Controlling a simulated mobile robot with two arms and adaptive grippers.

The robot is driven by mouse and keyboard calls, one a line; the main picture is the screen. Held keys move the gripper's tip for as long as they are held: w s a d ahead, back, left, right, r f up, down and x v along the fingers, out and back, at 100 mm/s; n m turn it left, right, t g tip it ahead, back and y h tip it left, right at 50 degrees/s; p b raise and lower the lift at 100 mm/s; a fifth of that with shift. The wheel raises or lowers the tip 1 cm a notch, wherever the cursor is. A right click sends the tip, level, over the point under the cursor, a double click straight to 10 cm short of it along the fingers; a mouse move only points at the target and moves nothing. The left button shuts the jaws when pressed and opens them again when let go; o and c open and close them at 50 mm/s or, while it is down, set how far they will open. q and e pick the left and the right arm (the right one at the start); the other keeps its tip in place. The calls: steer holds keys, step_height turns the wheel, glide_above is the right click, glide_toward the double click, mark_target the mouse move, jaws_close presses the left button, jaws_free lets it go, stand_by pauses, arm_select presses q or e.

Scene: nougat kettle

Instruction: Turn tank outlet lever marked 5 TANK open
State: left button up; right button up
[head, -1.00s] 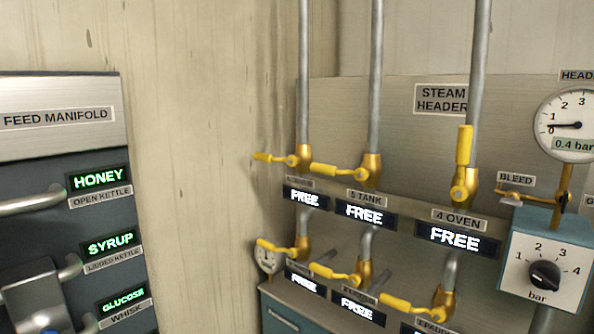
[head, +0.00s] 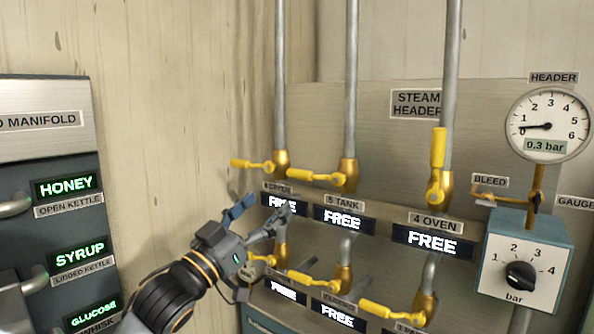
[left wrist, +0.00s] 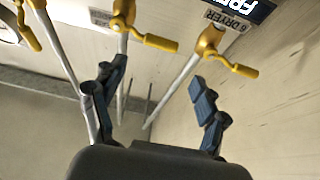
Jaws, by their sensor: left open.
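The 5 TANK lever (head: 318,174) is a yellow handle on a brass valve, pointing left across its vertical pipe. Its label (head: 345,203) and a FREE display (head: 343,219) sit below it. In the left wrist view the middle yellow lever (left wrist: 160,43) appears to be the same one. My left gripper (head: 262,211) is open and empty, below and left of the 5 TANK lever, apart from it. Its fingers partly cover the 6 DRYER display. In the left wrist view the open gripper (left wrist: 156,82) has nothing between its fingers. My right gripper is not in view.
The 6 DRYER lever (head: 252,165) is close on the left, also pointing left. The 4 OVEN lever (head: 438,148) stands upright along its pipe. A lower row of yellow levers (head: 390,310) lies beneath. The header gauge (head: 548,126) reads 0.3 bar. The feed manifold (head: 60,160) stands left.

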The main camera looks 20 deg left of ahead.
mark_target(298, 174)
arm_select(q)
steer(key=p+x, duration=0.4)
steer(key=x, duration=0.7)
steer(key=shift+w, duration=0.1)
steer(key=shift+w+d+r+p, duration=0.1)
steer(key=shift+w+d+p, duration=0.15)
steer(key=shift+w, duration=0.2)
steer(key=shift+a, duration=0.1)
jaws_close()
steer(key=shift+s, duration=0.1)
